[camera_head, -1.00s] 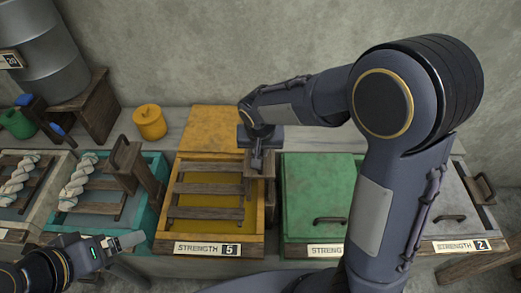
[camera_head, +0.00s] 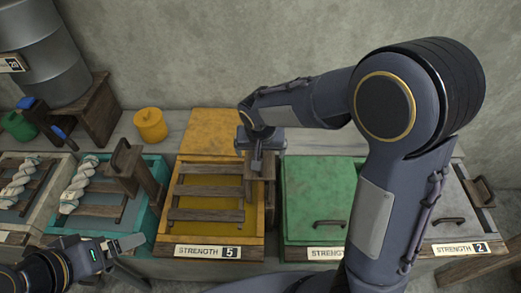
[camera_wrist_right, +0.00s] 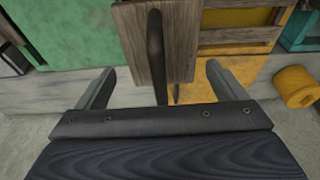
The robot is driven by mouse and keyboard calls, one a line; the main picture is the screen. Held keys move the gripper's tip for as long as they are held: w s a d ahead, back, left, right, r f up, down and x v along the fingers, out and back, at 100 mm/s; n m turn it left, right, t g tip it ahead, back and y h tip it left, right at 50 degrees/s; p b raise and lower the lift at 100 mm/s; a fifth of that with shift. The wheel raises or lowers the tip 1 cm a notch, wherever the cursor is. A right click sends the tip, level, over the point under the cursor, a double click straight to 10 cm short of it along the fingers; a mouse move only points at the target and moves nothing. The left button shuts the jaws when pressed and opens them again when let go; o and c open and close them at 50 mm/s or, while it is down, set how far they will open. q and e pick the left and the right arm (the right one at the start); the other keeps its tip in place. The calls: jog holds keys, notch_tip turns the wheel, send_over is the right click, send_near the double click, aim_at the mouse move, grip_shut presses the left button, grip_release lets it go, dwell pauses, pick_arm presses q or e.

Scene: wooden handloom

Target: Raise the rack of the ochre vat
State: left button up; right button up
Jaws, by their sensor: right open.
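The ochre vat (camera_head: 258,242) stands in the middle of the row in the head view, with a plate reading STRENGTH 5. Its wooden slatted rack (camera_head: 205,214) lies level within the frame. The rack's upright wooden end piece is at the vat's right side, partly hidden by my right gripper (camera_head: 257,163). In the right wrist view a dark handle bar (camera_wrist_right: 156,45) on a wooden board stands between the two fingers of the open right gripper (camera_wrist_right: 158,75); no clear contact shows. My left gripper (camera_head: 128,241) is low at the left, away from the ochre vat; its jaw gap does not show.
A teal vat (camera_head: 152,222) with a twisted white skein stands left of the ochre vat. A green lidded vat (camera_head: 305,195) stands right of it, partly behind my right arm. An ochre lid (camera_head: 210,130) is behind the vat, near a yellow pot (camera_head: 150,125).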

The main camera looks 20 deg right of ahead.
jog(key=p+v, duration=0.2)
jog(key=w+p+v, duration=0.1)
jog(key=v, duration=0.1)
jog(key=p+v, duration=0.2)
jog(key=v, duration=0.1)
jog(key=shift+w+d+r+p, duration=0.15)
jog(key=shift+w+d+p, duration=0.05)
jog(key=shift+w+p, duration=0.1)
dwell(0.4)
jog(key=shift+s+d, duration=0.15)
jog(key=shift+d, duration=0.05)
jog(key=s+d+r+t+y+b, duration=0.1)
jog(key=s+d+r+y, duration=0.1)
jog(key=s, duration=0.9)
jog(key=s+d+r+n+t+y+b, duration=0.1)
jog(key=s+d, duration=0.4)
jog(key=s, duration=0.5)
notch_tip(320, 180, up, 3)
jog(key=shift+s+f+n+t+y, duration=0.2)
jog(key=shift+s+n+t+y, duration=0.25)
jog(key=shift+y, duration=0.35)
